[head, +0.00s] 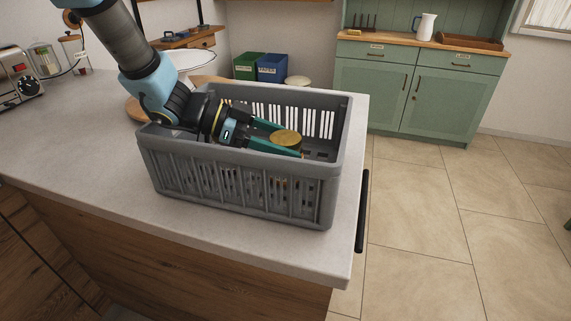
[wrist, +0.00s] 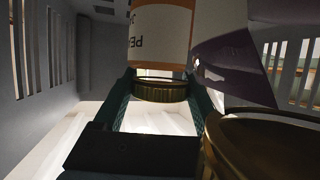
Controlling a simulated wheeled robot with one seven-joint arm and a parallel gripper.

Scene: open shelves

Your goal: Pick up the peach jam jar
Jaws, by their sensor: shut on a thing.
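The peach jam jar (wrist: 163,32) shows in the wrist view with a white and orange label, whose letters "PEA" appear upside down. Its gold lid (wrist: 161,91) sits between the two green fingers of my gripper (wrist: 163,82). My gripper is shut on the jar at the lid. In the head view my gripper (head: 284,139) reaches low into the grey crate (head: 240,205), with a gold lid (head: 287,137) at its fingertips. The crate wall hides the jar's body there.
A jar with a purple and white label (wrist: 235,62) stands close right of the peach jar. Another gold lid (wrist: 265,145) is very near the wrist camera at lower right. Slatted crate walls surround my gripper. The counter (head: 80,180) left of the crate is clear.

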